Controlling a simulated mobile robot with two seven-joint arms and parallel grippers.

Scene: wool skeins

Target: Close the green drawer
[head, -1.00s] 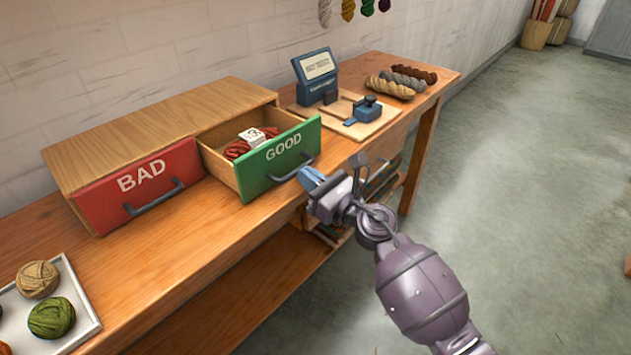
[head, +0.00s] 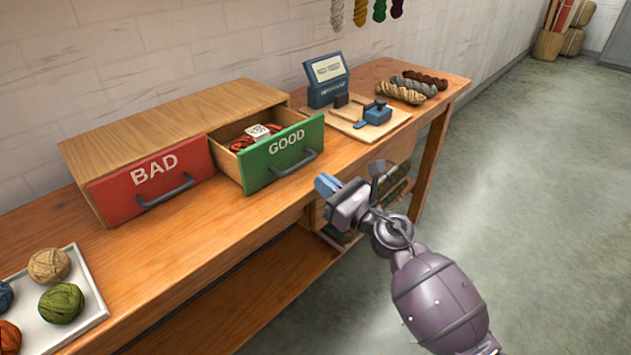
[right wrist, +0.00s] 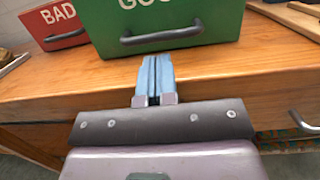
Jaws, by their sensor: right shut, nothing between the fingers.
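The green drawer (head: 283,157), marked GOOD, stands partly open out of the wooden cabinet (head: 180,122). It holds a dark red skein (head: 243,143) with a white label. Its dark handle (head: 297,163) is on the front, and in the right wrist view the green front (right wrist: 205,22) fills the top middle. My right gripper (head: 324,183) has blue fingers, shut and empty. It is in front of the drawer, a little to the right of and below the handle, apart from it in the head view. In the right wrist view the fingertips (right wrist: 156,58) point at the front's lower edge. My left gripper is out of view.
The red BAD drawer (head: 150,185) is shut on the left. A white tray (head: 92,300) with several yarn balls lies at front left. A blue scale (head: 328,82), a wooden board (head: 385,128) and skeins (head: 402,92) are to the right on the bench (head: 200,225).

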